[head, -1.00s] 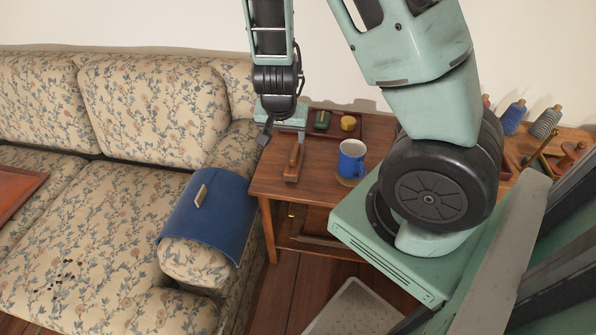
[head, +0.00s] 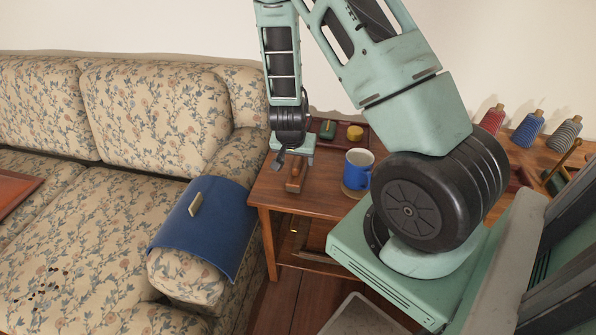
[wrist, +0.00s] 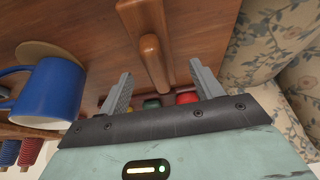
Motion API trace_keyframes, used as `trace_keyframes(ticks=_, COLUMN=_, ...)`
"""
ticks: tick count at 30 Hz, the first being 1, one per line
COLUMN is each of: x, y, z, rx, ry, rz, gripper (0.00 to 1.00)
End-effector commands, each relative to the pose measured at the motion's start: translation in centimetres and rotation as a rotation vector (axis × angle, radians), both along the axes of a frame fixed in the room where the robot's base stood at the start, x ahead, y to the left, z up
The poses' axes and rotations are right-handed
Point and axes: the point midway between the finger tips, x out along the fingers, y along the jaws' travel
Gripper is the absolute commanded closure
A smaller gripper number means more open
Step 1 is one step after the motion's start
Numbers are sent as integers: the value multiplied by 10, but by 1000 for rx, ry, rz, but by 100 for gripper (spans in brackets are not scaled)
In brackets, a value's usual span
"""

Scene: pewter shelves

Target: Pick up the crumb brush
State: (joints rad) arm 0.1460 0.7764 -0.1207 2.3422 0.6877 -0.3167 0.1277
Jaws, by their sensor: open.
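The crumb brush (head: 294,184) is a wooden, reddish-brown piece lying on the small wooden side table (head: 325,205). My gripper (head: 290,160) is over it in the head view and hides its far part. In the wrist view, the brush (wrist: 153,62) shows a wider block at the top and a slim handle pointing down the picture. My gripper (wrist: 160,72) is open and empty there, with one finger on either side of the handle in the picture. I cannot tell whether the fingers are at the handle's height.
A blue mug (head: 357,173) on a round coaster stands right of the brush. Behind is a dark tray with a green item (head: 328,129) and a yellow one (head: 354,132). The sofa arm with a blue cover (head: 212,235) borders the table's left.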

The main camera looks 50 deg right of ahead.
Motion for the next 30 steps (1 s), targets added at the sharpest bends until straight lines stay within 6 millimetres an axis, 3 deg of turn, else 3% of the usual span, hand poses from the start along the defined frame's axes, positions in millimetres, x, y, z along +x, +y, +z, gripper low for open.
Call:
trace_keyframes(ticks=7, x=5, y=-15, z=-35, rx=1, ry=1, rz=-1, gripper=35)
trace_keyframes(ticks=17, x=7, y=-17, z=-39, rx=1, ry=1, rz=0, gripper=35)
trace_keyframes(ticks=22, x=7, y=-17, z=-39, rx=1, ry=1, rz=0, gripper=82)
trace_keyframes(ticks=30, x=7, y=-17, z=-39, rx=1, ry=1, rz=0, gripper=85)
